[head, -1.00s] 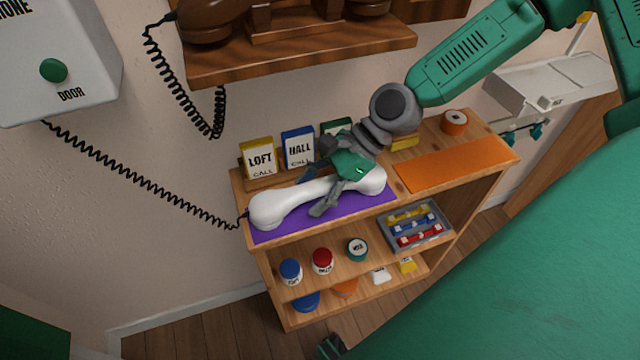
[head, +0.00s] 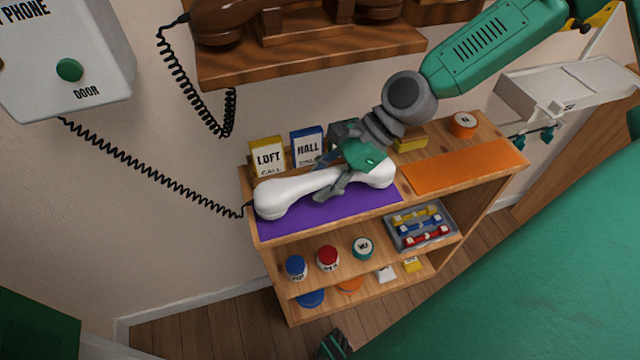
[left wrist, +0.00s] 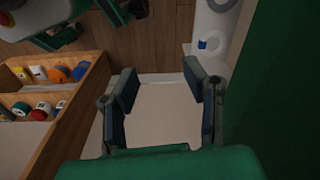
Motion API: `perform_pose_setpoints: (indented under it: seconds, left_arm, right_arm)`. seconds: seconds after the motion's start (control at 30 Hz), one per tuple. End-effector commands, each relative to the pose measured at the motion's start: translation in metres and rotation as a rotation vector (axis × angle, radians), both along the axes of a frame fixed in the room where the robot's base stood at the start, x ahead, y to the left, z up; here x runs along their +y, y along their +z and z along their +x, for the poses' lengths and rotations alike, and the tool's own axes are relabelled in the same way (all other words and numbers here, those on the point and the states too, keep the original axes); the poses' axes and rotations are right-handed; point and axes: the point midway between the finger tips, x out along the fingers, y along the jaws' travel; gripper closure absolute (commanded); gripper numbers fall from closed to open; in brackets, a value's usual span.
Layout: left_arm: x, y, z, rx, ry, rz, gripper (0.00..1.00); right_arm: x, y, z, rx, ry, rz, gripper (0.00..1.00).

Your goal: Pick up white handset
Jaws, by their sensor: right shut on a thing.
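The white handset (head: 285,193) is at the purple mat (head: 330,213) on the shelf's top in the head view, and looks slightly raised off it. Its left end is by the end of the black coiled cord (head: 150,180) from the wall phone (head: 65,50). My right gripper (head: 333,183) is shut around the handset's middle, hiding part of it. My left gripper (left wrist: 160,82) is open and empty in the left wrist view, over a pale surface, away from the handset.
Loft (head: 267,158) and hall (head: 307,147) cards stand just behind the handset. An orange mat (head: 465,167) lies clear on the right. A brown phone shelf (head: 310,57) is above. Jars and a grey tray (head: 423,230) sit on lower shelves.

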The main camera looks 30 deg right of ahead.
Motion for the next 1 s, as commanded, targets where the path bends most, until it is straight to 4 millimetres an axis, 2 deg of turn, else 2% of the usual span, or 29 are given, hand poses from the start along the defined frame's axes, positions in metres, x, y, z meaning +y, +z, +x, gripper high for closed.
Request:
perform_pose_setpoints:
  seconds: [0.07,0.17,0.5,0.63,0.8,1.0]
  left_arm:
    - [0.0,0.008,0.0,0.0,0.0,0.0,0.6]
    - [0.0,0.01,0.0,0.0,0.0,0.0,0.6]
    - [0.0,0.038,0.0,0.0,0.0,0.0,0.6]
    - [0.0,0.049,0.0,0.0,0.0,0.0,0.6]
    - [0.0,0.058,0.0,0.0,0.0,0.0,0.6]
    - [0.0,0.061,0.0,0.0,0.0,0.0,0.6]
  right_arm:
    - [0.001,0.017,0.001,-0.005,0.002,-0.002,1.0]
    - [-0.02,0.013,-0.003,-0.003,-0.006,-0.001,1.0]
    - [-0.111,0.015,-0.022,-0.004,-0.008,0.003,1.0]
    - [-0.14,0.014,-0.029,-0.003,-0.004,0.002,1.0]
    - [-0.163,0.012,-0.034,-0.002,-0.002,-0.001,1.0]
    - [-0.173,0.011,-0.038,-0.001,0.001,-0.003,1.0]
